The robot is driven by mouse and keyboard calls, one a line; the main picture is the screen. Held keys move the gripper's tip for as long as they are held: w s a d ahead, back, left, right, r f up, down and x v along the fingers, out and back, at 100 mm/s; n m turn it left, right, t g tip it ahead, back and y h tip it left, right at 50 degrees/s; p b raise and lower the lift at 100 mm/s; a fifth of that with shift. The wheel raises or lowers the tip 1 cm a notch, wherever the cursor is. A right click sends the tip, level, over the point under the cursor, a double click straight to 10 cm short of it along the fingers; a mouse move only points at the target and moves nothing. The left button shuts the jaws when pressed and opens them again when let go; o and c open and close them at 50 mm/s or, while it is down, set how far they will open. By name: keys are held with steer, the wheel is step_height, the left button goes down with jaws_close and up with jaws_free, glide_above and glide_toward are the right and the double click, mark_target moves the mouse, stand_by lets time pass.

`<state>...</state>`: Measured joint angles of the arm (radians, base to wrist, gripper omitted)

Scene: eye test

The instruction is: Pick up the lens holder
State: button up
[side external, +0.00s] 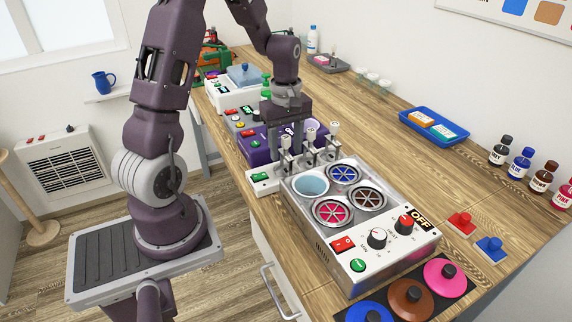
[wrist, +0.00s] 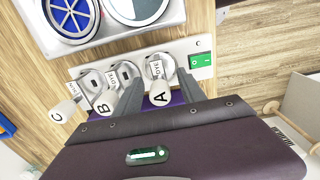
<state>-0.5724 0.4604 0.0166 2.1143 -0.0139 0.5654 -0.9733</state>
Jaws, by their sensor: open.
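Three upright holders with white tagged handles stand in a row on a white base (side external: 262,184); I take these as the lens holders. In the wrist view their handles read A (wrist: 159,97), B (wrist: 103,104) and C (wrist: 62,112). Holder A (side external: 285,158) is nearest the base's green switch (wrist: 201,60). My gripper (wrist: 160,80) is open, with one finger on each side of holder A. I cannot tell whether the fingers touch it. In the side view my gripper (side external: 284,132) points down over this end of the row; its fingertips are hard to make out.
Beside the row stands a steel dye unit (side external: 385,250) with round wells and knobs. A purple box (side external: 262,150) is close behind the gripper.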

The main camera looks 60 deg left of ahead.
jaws_close()
stand_by(1.4)
